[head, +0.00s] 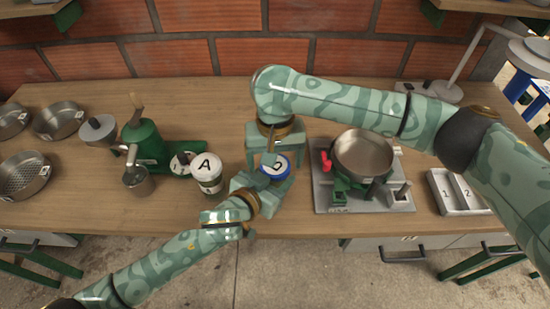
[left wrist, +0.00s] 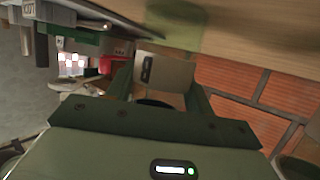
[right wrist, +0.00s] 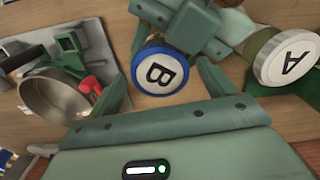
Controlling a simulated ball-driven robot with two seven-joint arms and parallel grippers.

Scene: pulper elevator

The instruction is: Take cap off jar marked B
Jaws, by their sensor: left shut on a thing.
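Jar B has a round white cap top marked B with a blue rim (right wrist: 160,72); in the head view the blue cap (head: 275,167) shows at the table's middle, partly hidden by my grippers. My left gripper (head: 262,187) is shut on the jar's body; its fingers flank the pale jar (left wrist: 165,75) in the left wrist view. My right gripper (right wrist: 168,70) is above the jar, pointing down. Its fingers are spread on either side of the cap, with visible gaps. The cap sits on the jar. Jar A (head: 208,170), with a white cap, stands left of jar B.
A green pulper (head: 143,140) and several metal pans and sieves stand at left. Right of jar B is a grey plate (head: 322,190) with a metal pan (head: 362,153) and a red-handled part. A tray marked 1 and 2 (head: 447,205) lies at far right. A brick wall (head: 200,58) bounds the back.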

